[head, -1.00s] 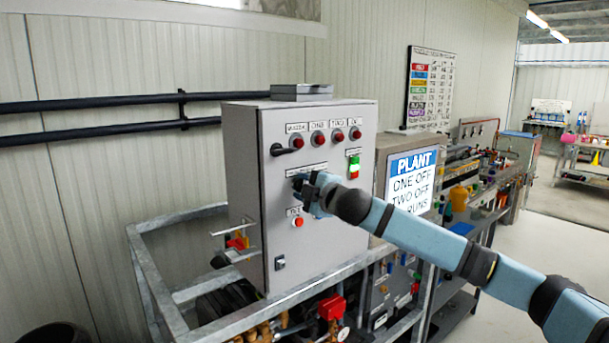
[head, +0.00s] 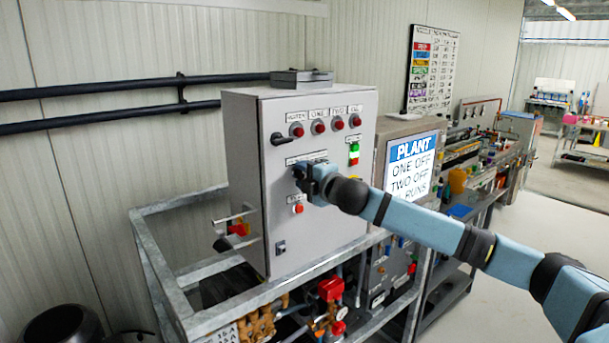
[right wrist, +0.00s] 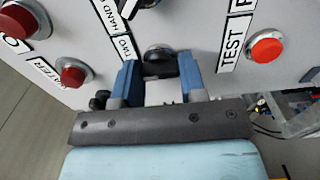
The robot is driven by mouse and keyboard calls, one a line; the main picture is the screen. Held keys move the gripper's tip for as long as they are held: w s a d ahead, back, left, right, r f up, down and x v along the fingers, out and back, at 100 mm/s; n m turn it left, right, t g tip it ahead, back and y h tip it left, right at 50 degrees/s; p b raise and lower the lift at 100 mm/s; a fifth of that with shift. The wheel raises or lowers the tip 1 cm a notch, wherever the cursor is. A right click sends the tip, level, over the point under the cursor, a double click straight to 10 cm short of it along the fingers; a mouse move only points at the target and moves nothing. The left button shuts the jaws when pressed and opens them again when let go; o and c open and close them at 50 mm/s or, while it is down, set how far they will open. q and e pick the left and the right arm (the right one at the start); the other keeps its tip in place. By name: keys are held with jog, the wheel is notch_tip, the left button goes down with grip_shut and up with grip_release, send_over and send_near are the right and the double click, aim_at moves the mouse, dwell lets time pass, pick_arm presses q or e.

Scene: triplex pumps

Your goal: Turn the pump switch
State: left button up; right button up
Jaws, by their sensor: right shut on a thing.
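The pump switch (right wrist: 159,58) is a dark knob on the front of a grey control cabinet (head: 330,225). My right gripper (right wrist: 161,80) is shut on it, with one blue finger on each side. A label beside it reads partly "TWO HAND". In the head view my right gripper (head: 301,174) is at the middle of the cabinet front, below the row of lamps, and hides most of the switch, so its angle is hard to read. My left gripper is not in view.
Red lamps (head: 318,127) line the cabinet's top. A black handle (head: 279,139) sticks out at its upper left. A red test button (head: 297,209) is just below my gripper. A green-and-red button (head: 353,152) is to the right. A metal frame (head: 205,318) surrounds the base.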

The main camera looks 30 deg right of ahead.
jog(key=o, duration=0.9)
jog(key=shift+s, duration=0.15)
jog(key=shift+s+d+b, duration=0.2)
jog(key=shift+s+b, duration=0.65)
jog(key=shift+s, duration=1.4)
jog(key=shift+s+d+b, duration=0.15)
jog(key=shift+s+b, duration=0.7)
jog(key=shift+s, duration=1.4)
jog(key=shift+s+d+b, duration=0.2)
jog(key=shift+s+b, duration=0.65)
jog(key=shift+s, duration=1.4)
